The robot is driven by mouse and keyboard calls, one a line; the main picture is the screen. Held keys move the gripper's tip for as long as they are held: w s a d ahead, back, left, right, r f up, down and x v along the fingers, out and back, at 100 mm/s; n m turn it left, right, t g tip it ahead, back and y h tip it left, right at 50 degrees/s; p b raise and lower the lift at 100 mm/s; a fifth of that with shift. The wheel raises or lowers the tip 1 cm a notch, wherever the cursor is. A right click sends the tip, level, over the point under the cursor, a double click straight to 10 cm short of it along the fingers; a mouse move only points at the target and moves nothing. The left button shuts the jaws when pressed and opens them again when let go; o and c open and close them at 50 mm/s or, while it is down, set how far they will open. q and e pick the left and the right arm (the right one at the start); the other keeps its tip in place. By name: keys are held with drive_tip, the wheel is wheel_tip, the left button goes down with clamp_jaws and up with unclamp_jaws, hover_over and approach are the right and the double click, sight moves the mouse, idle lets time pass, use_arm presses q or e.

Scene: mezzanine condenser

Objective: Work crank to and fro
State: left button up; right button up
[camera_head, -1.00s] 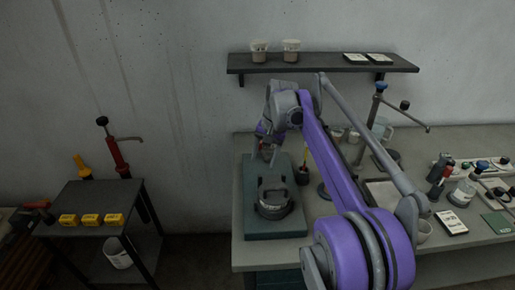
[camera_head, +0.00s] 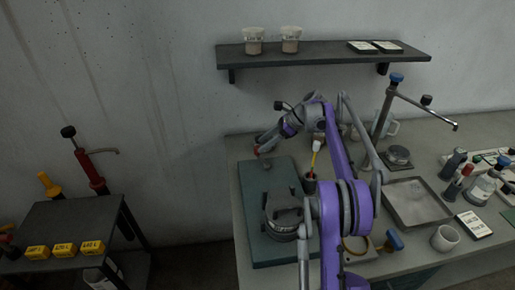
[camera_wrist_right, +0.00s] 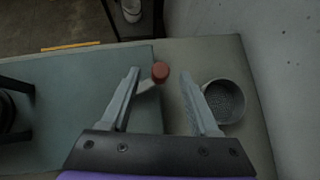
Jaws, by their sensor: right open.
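The crank's red knob (camera_wrist_right: 160,72) shows in the right wrist view on a short pale lever at the edge of the green plate (camera_wrist_right: 60,80). My right gripper (camera_wrist_right: 160,78) is open, with the knob between its fingertips or just beyond them; I cannot tell the depth. No finger visibly touches it. In the head view, the right gripper (camera_head: 263,147) is at the far left corner of the green plate (camera_head: 258,180), with a small red spot, likely the knob, beside it. A round dark-grey housing (camera_head: 283,205) sits on the plate, partly hidden by my arm. My left gripper is out of view.
A perforated grey cup (camera_wrist_right: 224,100) stands right of the fingers in the wrist view. A shelf (camera_head: 325,60) hangs on the wall above. A metal tray (camera_head: 418,203) and a clamp stand (camera_head: 383,120) are to the right. A side table (camera_head: 60,220) stands left, across a gap.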

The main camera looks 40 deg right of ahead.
sight(258, 146)
drive_tip(key=shift+x, duration=1.8)
clamp_jaws()
